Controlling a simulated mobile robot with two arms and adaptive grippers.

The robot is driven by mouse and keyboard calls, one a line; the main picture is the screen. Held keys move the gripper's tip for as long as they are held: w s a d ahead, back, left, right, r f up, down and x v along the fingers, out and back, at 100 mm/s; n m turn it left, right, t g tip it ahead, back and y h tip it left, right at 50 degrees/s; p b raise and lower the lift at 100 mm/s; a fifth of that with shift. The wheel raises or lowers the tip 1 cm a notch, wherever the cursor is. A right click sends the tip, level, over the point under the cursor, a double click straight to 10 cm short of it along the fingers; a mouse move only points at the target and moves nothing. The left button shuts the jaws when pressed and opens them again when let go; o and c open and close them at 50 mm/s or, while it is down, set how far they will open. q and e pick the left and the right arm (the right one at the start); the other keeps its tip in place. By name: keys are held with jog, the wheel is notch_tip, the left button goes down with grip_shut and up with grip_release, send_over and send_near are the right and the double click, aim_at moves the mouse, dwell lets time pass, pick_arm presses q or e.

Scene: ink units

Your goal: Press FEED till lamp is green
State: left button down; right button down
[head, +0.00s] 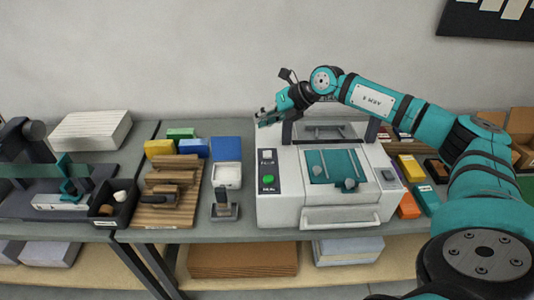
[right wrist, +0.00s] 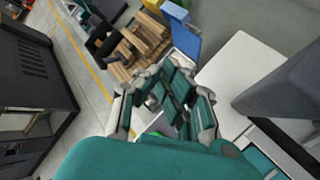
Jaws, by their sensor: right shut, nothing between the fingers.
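A white machine (head: 290,215) stands on the bench in the head view. Its dark control panel (head: 267,170) is on the left of its top. The panel has a pale element near its far end and a round green element (head: 268,181) near its front, with small lettering that I cannot read. I cannot tell which is FEED and which is the lamp. My right gripper (head: 266,117) is shut and empty, above and beyond the panel's far end, apart from it. Its fingers (right wrist: 172,84) also show in the right wrist view. My left gripper is not in view.
Left of the machine are a small upright stamp-like tool (head: 224,207), a white dish (head: 227,175), a blue block (head: 227,149) and a wooden rack (head: 160,212). Coloured boxes (head: 411,167) lie to its right. A wall closes off the back.

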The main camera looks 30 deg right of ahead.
jog(key=shift+s+d+r+h, duration=0.15)
jog(key=shift+d+h, duration=0.15)
jog(key=shift+d, duration=0.6)
jog(key=b, duration=0.6)
send_over(268, 152)
notch_tip(268, 152, down, 8)
jog(key=shift+d+r, duration=0.1)
jog(key=shift+f, duration=0.6)
jog(key=shift+f+b, duration=0.1)
jog(key=shift+b, duration=0.2)
jog(key=shift+f, duration=0.3)
